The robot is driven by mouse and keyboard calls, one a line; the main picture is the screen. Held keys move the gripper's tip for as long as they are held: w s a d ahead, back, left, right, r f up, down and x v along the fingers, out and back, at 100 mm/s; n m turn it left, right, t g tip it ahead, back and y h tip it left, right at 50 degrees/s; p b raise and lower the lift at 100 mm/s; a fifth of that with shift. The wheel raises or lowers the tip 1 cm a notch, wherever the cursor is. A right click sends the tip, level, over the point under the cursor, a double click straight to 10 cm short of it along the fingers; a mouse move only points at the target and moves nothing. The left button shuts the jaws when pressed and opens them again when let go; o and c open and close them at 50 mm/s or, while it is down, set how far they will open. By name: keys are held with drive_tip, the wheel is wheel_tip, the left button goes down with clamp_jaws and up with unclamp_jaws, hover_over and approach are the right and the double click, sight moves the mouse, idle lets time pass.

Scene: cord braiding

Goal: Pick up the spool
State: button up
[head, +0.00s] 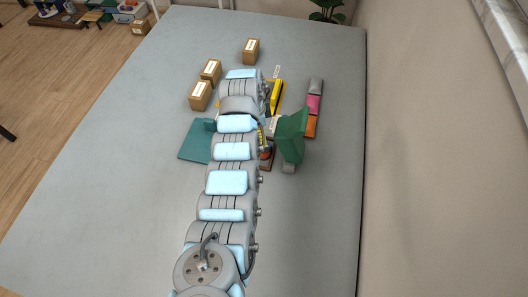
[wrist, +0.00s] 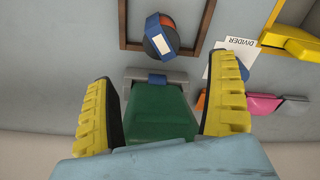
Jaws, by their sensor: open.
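What looks like the spool (wrist: 160,42), a dark round body with a blue band, a pale label and an orange part, lies within a brown frame (wrist: 124,32) at the top of the wrist view. My gripper (wrist: 166,72) is open, its two yellow ribbed fingers wide apart. The spool is beyond the fingertips, not between them. A green block-like piece (wrist: 160,112) with a grey bar fills the space between the fingers in the picture; I cannot tell whether they touch it. In the head view my arm hides most of the gripper and spool.
A tall green piece (head: 292,135) stands right of my arm. Grey, pink (head: 314,105) and orange blocks lie beyond it. A yellow holder (wrist: 290,40) and a DIVIDER card (wrist: 234,52) are close by. Several cardboard boxes (head: 200,96) stand left. The table's near right is clear.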

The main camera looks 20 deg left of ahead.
sight(264, 151)
drive_tip(key=shift+w+d+f+b, duration=0.15)
drive_tip(key=shift+f+b, duration=0.25)
drive_tip(key=shift+f, duration=1.1)
drive_tip(key=shift+w+d+f+b, duration=0.15)
drive_tip(key=shift+f+b, duration=0.25)
drive_tip(key=shift+f, duration=1.05)
drive_tip(key=shift+w+d+f+b, duration=0.1)
drive_tip(key=shift+f+b, duration=0.75)
drive_tip(key=shift+f, duration=0.5)
drive_tip(key=shift+d+f+b, duration=0.1)
drive_tip(key=shift+f+b, duration=0.75)
drive_tip(key=shift+f, duration=0.45)
drive_tip(key=shift+r, duration=0.1)
drive_tip(key=c, duration=1.3)
drive_tip(key=shift+r, duration=0.1)
